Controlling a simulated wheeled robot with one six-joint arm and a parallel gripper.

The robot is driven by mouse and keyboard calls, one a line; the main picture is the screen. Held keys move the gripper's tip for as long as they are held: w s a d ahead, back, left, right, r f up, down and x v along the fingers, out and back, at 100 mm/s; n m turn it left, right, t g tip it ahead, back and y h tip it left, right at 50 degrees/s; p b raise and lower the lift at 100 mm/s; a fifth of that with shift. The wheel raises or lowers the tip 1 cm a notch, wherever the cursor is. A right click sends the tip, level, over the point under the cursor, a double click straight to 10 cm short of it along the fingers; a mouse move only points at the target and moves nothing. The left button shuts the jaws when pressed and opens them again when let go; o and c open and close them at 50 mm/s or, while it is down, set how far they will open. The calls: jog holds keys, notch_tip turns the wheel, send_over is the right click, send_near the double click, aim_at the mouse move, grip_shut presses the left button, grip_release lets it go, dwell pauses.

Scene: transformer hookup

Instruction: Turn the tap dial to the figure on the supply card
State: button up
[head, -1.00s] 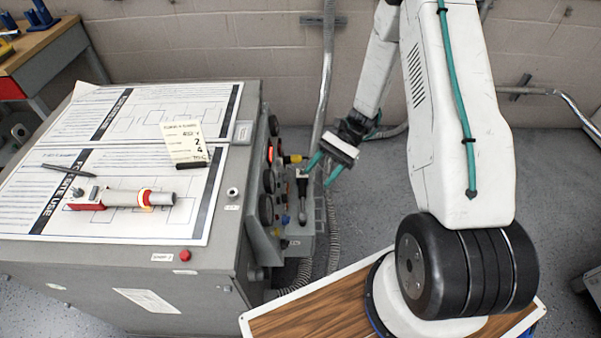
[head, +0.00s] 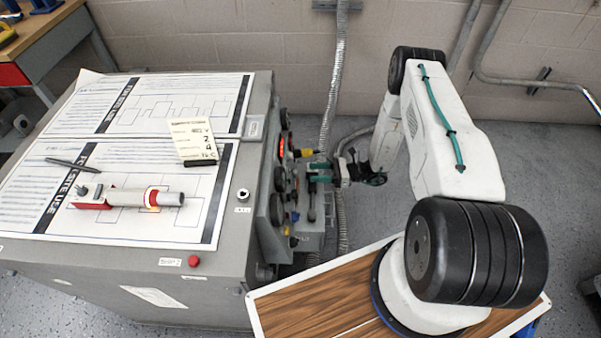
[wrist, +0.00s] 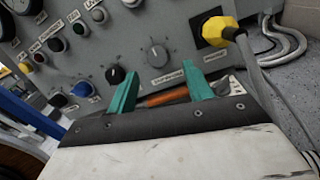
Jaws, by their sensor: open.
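The supply card (head: 193,140) stands on the cabinet top in the head view, with a voltage line and large figures 2 and 4; its small print is unclear. In the wrist view the panel carries a grey dial (wrist: 157,55) and a black dial (wrist: 116,74). Their labels are too small to tell which is the tap dial. My gripper (head: 318,172) is at the cabinet's panel side, open. In the wrist view its teal fingers (wrist: 160,78) are apart, below the grey dial, with the black dial near the left finger. An orange-brown bar (wrist: 166,97) shows between them.
A yellow plug (wrist: 216,30) with a grey cable sits right of the dials. Several coloured buttons lie to the left. A red-and-white tester (head: 130,197), a pen (head: 72,165) and printed sheets (head: 110,222) lie on the cabinet (head: 222,262). Floor behind my arm is clear.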

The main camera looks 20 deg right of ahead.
aim_at(296, 173)
jog(key=shift+x, duration=2.55)
jog(key=c, duration=1)
jog(key=shift+o, duration=0.2)
jog(key=shift+a, duration=0.15)
